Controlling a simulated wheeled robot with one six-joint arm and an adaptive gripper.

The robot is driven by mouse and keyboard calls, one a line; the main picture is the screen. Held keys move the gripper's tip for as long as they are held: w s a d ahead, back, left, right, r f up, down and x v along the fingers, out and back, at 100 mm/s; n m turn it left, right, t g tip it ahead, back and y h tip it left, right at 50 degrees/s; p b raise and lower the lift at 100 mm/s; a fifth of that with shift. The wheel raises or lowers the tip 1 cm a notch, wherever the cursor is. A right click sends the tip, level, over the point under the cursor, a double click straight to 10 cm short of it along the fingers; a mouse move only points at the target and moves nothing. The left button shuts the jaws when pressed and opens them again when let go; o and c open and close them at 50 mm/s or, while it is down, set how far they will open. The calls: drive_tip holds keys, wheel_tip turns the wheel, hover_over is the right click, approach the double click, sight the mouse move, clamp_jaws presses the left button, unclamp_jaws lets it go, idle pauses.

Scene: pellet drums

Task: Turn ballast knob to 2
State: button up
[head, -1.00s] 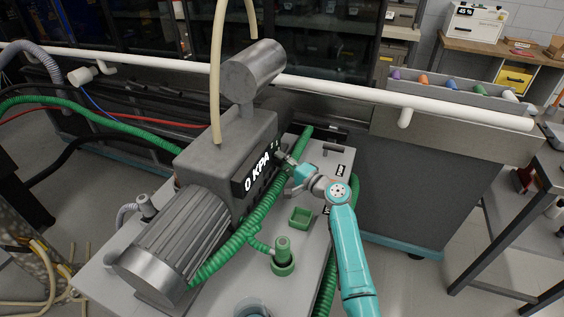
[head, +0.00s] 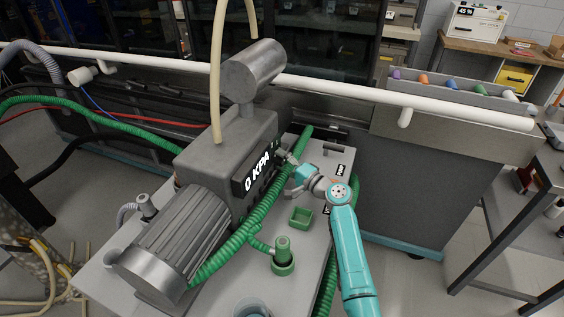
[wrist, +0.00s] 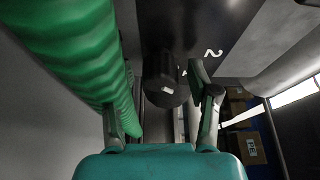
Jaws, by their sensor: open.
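The dark round knob (wrist: 164,82) shows in the wrist view on the pump's dark face, with a small white mark on its front. A white "2" (wrist: 213,53) is printed to its upper right, with part of another mark beside the knob. My gripper (wrist: 162,110) is open, one finger left and one right of the knob in the picture. I cannot tell whether either finger touches it. In the head view my gripper (head: 287,161) is at the right side of the grey pump (head: 225,145), and hides the knob. The pump's display (head: 258,172) reads 0 KPA.
A green ribbed hose (wrist: 75,50) runs close along the left finger. A white pipe (head: 345,88) crosses behind.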

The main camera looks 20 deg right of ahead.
drive_tip(key=v, duration=1.1)
drive_tip(key=shift+s+d, duration=0.15)
drive_tip(key=shift+s, duration=0.2)
drive_tip(key=w+a+m+g, duration=0.1)
drive_tip(key=w+a+m, duration=0.1)
drive_tip(key=w, duration=0.1)
drive_tip(key=w+a+m+g, duration=0.1)
drive_tip(key=w+a+m, duration=0.1)
drive_tip(key=w, duration=0.1)
drive_tip(key=w+a+m, duration=0.2)
drive_tip(key=w, duration=0.1)
drive_tip(key=shift+w+r+g+h, duration=0.25)
drive_tip(key=shift+w+g+h, duration=0.15)
drive_tip(key=shift+a, duration=0.1)
drive_tip(key=shift+c, duration=0.3)
clamp_jaws()
